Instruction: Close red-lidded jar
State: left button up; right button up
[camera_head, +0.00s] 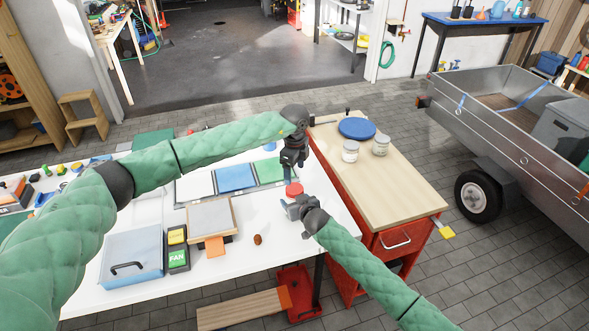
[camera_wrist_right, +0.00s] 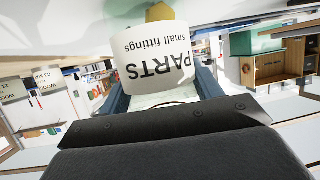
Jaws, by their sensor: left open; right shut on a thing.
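The red lid (camera_head: 294,189) shows in the head view near the right edge of the white table, directly at my right gripper (camera_head: 292,203). My right gripper is shut on a jar (camera_wrist_right: 158,62), which in the right wrist view shows a white label reading "PARTS small fittings", upside down in the picture, between the blue fingers. The lid is hidden in the wrist view, and whether it is seated on the jar I cannot tell. My left gripper (camera_head: 288,176) is open, pointing down just above the red lid; any contact is unclear.
A wood-topped red cabinet (camera_head: 395,185) on the right holds two jars (camera_head: 350,151) (camera_head: 381,145) and a blue disc (camera_head: 357,128). Coloured trays (camera_head: 236,178), a blue box (camera_head: 132,258) and a small brown object (camera_head: 257,239) lie on the white table (camera_head: 285,262).

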aim_at(294, 188)
pick_arm(q)
jog(key=shift+f, duration=3.95)
jog(key=c, duration=1)
